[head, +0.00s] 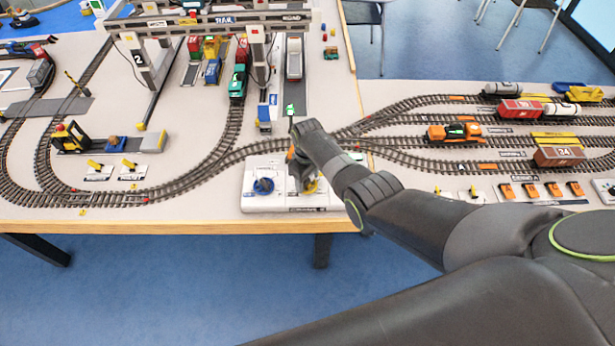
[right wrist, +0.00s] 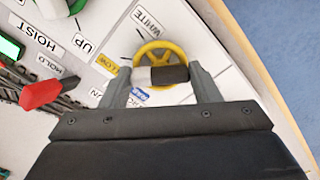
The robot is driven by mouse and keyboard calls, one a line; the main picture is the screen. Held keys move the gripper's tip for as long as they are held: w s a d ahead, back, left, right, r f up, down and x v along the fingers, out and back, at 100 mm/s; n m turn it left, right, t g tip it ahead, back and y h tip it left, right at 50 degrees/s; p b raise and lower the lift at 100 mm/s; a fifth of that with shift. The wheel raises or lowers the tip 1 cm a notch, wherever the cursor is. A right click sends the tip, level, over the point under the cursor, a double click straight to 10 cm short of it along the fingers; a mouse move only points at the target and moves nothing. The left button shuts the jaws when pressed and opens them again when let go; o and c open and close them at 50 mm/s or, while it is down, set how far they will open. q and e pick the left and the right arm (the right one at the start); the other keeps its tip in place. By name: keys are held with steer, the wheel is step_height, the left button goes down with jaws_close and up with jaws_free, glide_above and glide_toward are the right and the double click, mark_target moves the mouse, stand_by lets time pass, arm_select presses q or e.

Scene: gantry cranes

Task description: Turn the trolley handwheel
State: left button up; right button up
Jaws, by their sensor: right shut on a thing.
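A white control panel (head: 292,201) lies at the table's front edge. It carries a blue handwheel (head: 263,186) at left and a yellow handwheel (head: 312,187) at right, the latter partly hidden by my right gripper (head: 303,178). In the right wrist view the yellow handwheel (right wrist: 155,48) shows its spokes and a black-and-white grip (right wrist: 168,75) across its near side. My right gripper (right wrist: 161,76) is shut on this grip, one finger at each end. The panel lettering near this wheel is partly covered, so I cannot read a trolley label. My left gripper is not in view.
A green-and-white knob (right wrist: 55,7) and a red lever (right wrist: 41,92) sit near the wheel, beside "HOIST", "UP" and "HOLD" labels. Model tracks (head: 200,178) run behind the panel. A gantry crane (head: 205,24) stands farther back. Blue floor lies in front of the table.

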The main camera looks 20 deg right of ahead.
mark_target(308, 179)
steer(key=shift+n, duration=0.6)
steer(key=o, duration=1)
steer(key=shift+r+p, duration=0.3)
steer(key=shift+r, duration=0.25)
step_height(308, 179, up, 5)
steer(key=shift+f+p, duration=0.1)
steer(key=shift+p, duration=0.45)
step_height(308, 179, up, 12)
steer(key=shift+f+b, duration=0.25)
steer(key=shift+b, duration=0.3)
steer(key=shift+c, duration=0.3)
